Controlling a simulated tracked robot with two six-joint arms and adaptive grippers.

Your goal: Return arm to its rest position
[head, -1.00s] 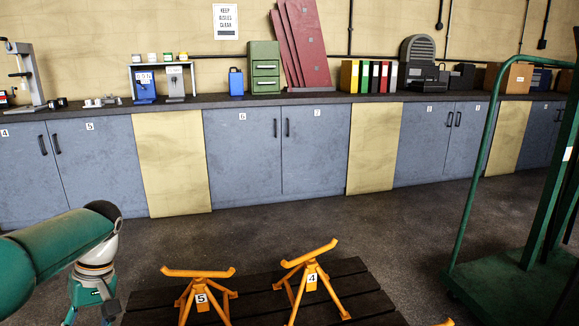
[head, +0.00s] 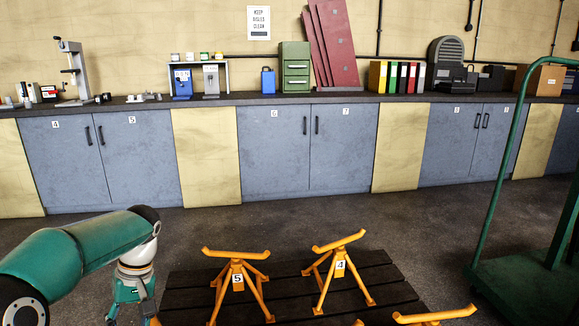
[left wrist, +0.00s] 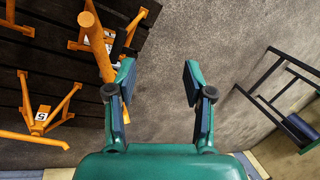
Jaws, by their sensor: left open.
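My left arm comes in from the left in the head view, bent downward, with its teal gripper (head: 131,298) low at the left of the dark slatted pallet (head: 376,275). In the left wrist view the same gripper (left wrist: 160,78) has its two fingers spread apart, with only the grey floor between them. An orange stand's post (left wrist: 98,45) is just left of the left finger, close to it; I cannot tell whether they touch. My right gripper is in neither view.
Orange stands marked 5 (head: 238,284) and 4 (head: 339,266) stand on the pallet, with another orange stand (head: 434,316) at the bottom edge. A green trolley (head: 530,285) is at the right. Grey cabinets (head: 280,150) line the wall. Floor between is clear.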

